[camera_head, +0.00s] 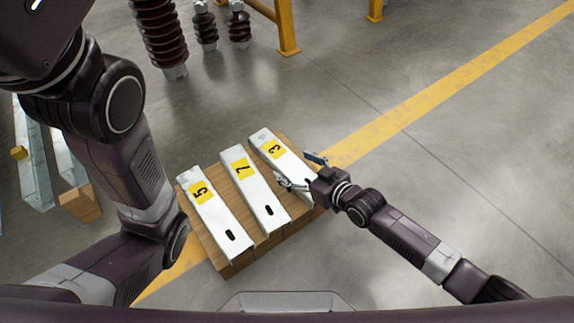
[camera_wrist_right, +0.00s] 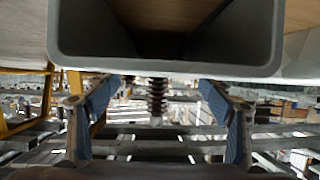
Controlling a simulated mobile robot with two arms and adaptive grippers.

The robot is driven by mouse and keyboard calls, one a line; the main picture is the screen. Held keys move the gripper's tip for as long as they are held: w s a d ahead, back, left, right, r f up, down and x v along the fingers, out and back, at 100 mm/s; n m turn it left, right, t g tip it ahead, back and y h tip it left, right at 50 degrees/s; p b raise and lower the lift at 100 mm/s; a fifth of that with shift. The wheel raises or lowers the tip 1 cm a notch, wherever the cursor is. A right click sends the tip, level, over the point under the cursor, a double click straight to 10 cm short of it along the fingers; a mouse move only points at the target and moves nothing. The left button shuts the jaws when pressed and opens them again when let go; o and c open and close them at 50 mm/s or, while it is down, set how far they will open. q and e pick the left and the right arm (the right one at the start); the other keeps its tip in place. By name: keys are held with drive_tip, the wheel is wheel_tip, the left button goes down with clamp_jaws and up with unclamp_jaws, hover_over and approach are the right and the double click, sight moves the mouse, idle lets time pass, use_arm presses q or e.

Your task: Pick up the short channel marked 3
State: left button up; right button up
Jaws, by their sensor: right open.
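The short channel marked 3 (camera_head: 269,143) is a pale metal channel with a yellow label. It lies at the right of a row of similar channels on a wooden support (camera_head: 236,264). In the right wrist view a channel's U-shaped end (camera_wrist_right: 165,66) fills the top. The open fingers (camera_wrist_right: 158,100) show below it with a gap between their blue pads. I cannot tell whether they touch the channel. My left arm shows, but its gripper does not.
Channels marked 7 (camera_head: 259,198) and 5 (camera_head: 217,216) lie to the left of channel 3, with narrow gaps. Brown ribbed insulators (camera_head: 160,35) and a yellow frame (camera_head: 287,28) stand behind. Grey floor with a yellow stripe (camera_head: 450,90) is clear at the right.

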sight(285, 159)
drive_tip(key=b+x, duration=0.2)
drive_tip(key=x, duration=0.1)
drive_tip(key=shift+f+b, duration=0.25)
drive_tip(key=shift+b, duration=0.1)
drive_tip(key=shift+w+a+f, duration=0.1)
drive_tip(key=shift+w+a, duration=0.15)
drive_tip(key=shift+w, duration=0.15)
drive_tip(key=shift+c, duration=0.7)
clamp_jaws()
drive_tip(key=shift+w+a+r, duration=0.1)
drive_tip(key=shift+w+r, duration=0.05)
drive_tip(key=shift+r, duration=0.3)
